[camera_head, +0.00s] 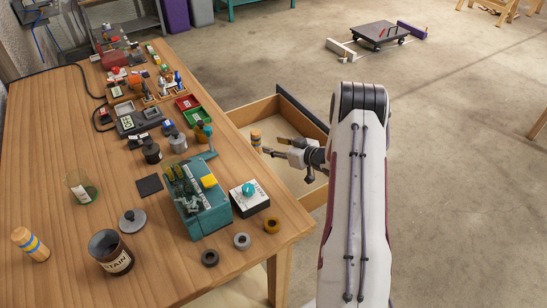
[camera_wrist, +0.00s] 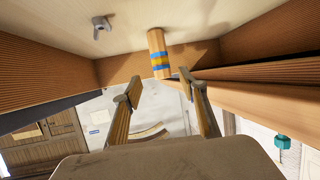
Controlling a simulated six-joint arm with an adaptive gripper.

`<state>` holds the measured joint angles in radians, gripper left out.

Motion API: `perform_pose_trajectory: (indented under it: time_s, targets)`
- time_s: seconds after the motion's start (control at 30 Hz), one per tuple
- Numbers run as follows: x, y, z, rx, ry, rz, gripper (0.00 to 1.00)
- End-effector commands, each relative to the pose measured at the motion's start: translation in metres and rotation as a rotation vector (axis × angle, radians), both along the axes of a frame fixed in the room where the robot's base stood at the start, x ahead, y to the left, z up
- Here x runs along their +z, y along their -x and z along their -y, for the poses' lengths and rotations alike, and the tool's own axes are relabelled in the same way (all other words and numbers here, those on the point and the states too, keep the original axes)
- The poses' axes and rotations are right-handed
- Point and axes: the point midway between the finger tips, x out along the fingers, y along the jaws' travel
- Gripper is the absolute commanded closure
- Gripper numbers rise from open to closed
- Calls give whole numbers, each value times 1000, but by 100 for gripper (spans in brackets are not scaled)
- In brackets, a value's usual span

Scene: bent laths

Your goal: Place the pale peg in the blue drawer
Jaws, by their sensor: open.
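A wooden peg with blue and yellow bands (camera_head: 256,140) stands upright inside the pulled-out drawer (camera_head: 301,108), which has a dark blue front and wooden walls. The peg also shows in the wrist view (camera_wrist: 158,42), its base on the pale drawer floor. My gripper (camera_head: 272,146) reaches into the drawer from the right. Its two fingers (camera_wrist: 165,92) are spread, with nothing between them. The peg is just beyond the fingertips and looks clear of them. A second banded peg (camera_head: 30,244) lies or leans at the table's front left; I cannot tell which peg is paler.
A grey wing nut (camera_wrist: 102,26) is on the drawer floor. Open concrete floor lies to the right.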

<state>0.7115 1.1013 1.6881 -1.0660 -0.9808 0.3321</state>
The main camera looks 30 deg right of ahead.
Motion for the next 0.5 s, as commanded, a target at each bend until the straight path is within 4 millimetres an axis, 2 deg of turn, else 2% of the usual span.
perform_pose_trajectory:
  time_s: [0.27, 0.5]
  targets:
    - [25, -9, 1, -23, 43, -17, 57]
    - [72, -19, -1, -75, 121, -54, 57]
